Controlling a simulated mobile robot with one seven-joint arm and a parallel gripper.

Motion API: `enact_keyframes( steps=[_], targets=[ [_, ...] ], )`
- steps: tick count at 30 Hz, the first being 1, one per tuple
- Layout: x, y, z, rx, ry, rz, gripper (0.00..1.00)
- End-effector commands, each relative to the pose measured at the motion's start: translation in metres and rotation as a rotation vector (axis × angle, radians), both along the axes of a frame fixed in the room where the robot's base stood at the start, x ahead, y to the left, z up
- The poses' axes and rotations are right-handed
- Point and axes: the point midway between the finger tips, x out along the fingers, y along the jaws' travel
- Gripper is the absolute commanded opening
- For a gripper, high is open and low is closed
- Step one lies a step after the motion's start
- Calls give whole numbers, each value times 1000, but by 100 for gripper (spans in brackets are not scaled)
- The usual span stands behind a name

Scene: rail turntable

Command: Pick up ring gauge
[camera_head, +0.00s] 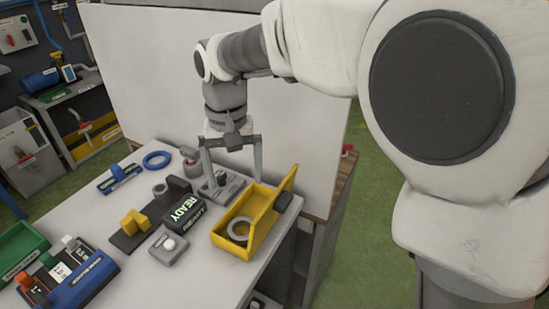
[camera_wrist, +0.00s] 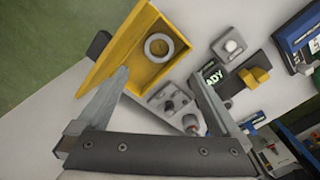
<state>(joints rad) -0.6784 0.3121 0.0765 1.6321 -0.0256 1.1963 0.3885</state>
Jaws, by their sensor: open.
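A grey metal ring (camera_head: 230,229), which looks like the ring gauge, lies inside an open yellow box (camera_head: 260,240) near the table's front right edge. The ring also shows in the wrist view (camera_wrist: 148,48), lying flat on the box floor and fully visible. My gripper (camera_head: 233,177) is open and empty, pointing down above the table, behind the ring in the head view. In the wrist view my gripper's two fingertips (camera_wrist: 160,80) are wide apart, and the ring lies beyond them, apart from both.
The box's raised lid (camera_head: 282,187) stands up on its right side. A grey fixture with knobs (camera_head: 222,188) sits beside the box, under my gripper. A READY display (camera_head: 186,211), a blue ring (camera_head: 157,154) and a blue device (camera_head: 85,281) stand to the left. A white panel rises behind.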

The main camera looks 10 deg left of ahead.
Motion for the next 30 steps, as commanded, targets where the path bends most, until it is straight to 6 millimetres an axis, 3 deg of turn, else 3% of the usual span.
enact_keyframes(
  steps=[15,25,30],
  targets=[
    [0,1,-102,-4,5,1,100],
    [2,1,-130,-3,4,1,100],
    [10,3,-156,-3,4,1,100]
  ],
)
